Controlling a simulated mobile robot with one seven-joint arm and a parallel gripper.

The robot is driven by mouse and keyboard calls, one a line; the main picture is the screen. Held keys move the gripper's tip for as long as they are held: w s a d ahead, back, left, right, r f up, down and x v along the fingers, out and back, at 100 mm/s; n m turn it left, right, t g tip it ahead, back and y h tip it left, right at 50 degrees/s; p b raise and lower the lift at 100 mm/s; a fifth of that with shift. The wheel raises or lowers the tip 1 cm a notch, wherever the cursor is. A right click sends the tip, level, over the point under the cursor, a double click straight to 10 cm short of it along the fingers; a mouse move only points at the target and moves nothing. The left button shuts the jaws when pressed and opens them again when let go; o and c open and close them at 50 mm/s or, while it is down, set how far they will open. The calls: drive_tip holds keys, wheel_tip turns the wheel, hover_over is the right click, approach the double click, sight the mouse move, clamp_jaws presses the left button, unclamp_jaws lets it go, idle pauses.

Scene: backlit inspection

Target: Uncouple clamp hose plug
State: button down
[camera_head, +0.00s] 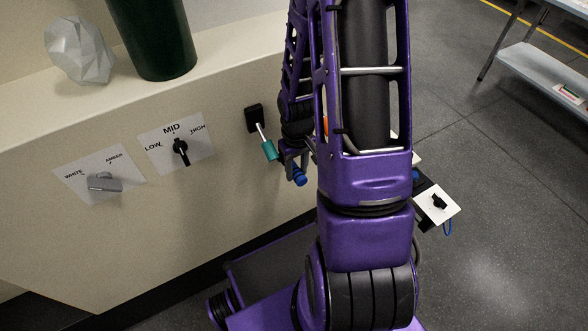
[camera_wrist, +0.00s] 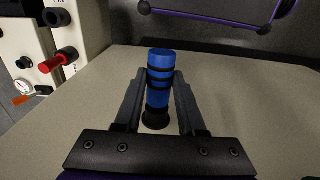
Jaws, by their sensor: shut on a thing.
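A blue plug (camera_wrist: 160,62) with black bands stands between the two dark fingers of my gripper (camera_wrist: 158,82) in the wrist view. The fingers are shut on its sides. Its lower end is a black round part (camera_wrist: 155,118), nearer the gripper's palm. In the head view the blue plug (camera_head: 300,178) shows as a small end just below my gripper (camera_head: 294,167), in front of the beige panel. My arm hides part of this area. I cannot tell whether the plug is joined to anything, and no hose or clamp shows clearly on it.
A teal-handled lever (camera_head: 269,150) on a black mount is close left of my gripper. The panel also has a MID dial (camera_head: 180,151) and a WHITE/AMBER switch (camera_head: 104,182). A red knob (camera_wrist: 60,60) shows in the wrist view. Open floor (camera_head: 500,200) lies at right.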

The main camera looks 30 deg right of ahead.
sight(303, 179)
drive_tip(key=shift+s+d, duration=0.1)
drive_tip(key=shift+s, duration=1.4)
drive_tip(key=shift+s, duration=0.15)
drive_tip(key=shift+s, duration=0.45)
drive_tip(key=shift+s, duration=0.1)
